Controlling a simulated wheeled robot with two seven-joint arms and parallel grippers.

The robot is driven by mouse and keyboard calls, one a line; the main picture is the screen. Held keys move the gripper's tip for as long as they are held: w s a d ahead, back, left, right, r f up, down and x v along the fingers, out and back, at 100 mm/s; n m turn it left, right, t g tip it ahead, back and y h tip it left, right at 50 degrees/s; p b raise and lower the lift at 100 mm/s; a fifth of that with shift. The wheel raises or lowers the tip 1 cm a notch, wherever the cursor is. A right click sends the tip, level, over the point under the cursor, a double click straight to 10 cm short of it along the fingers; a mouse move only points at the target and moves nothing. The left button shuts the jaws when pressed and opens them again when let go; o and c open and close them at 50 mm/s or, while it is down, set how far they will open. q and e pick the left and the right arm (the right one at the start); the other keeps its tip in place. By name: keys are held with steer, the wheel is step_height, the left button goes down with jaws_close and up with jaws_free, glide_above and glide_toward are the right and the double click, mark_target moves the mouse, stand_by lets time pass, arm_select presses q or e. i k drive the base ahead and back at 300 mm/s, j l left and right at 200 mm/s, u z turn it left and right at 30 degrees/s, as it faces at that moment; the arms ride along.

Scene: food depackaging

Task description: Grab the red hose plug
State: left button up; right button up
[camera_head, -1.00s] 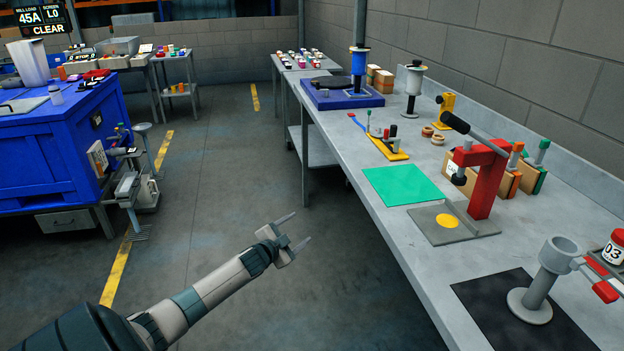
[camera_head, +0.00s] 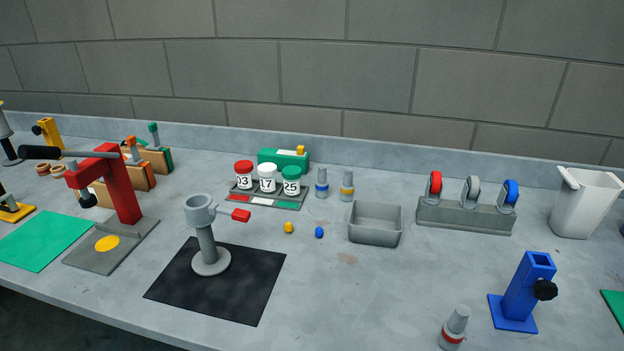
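A grey stepped plug with a red band (camera_head: 454,328), which looks like the red hose plug, stands upright near the bottom edge of the head view, on the grey workbench (camera_head: 390,300). Its base is partly cut off by the picture edge. Neither of my grippers is in view.
A blue angled holder with a black knob (camera_head: 527,292) stands right of the red-banded plug. A grey tray (camera_head: 375,240), a stand with a cup (camera_head: 209,262) on a black mat, a roller rack (camera_head: 465,217) and a white bin (camera_head: 585,204) are around. Bench left of the plug is clear.

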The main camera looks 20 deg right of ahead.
mark_target(452, 333)
steer(key=l+z, duration=0.1)
steer(key=z, duration=0.35)
steer(key=i+z, duration=0.15)
steer(key=z, duration=0.25)
steer(key=l+z, duration=0.1)
steer(key=z, duration=0.35)
steer(key=i+z, duration=0.15)
steer(key=z, duration=0.25)
steer(key=k+j+z, duration=0.15)
steer(key=k, duration=0.3)
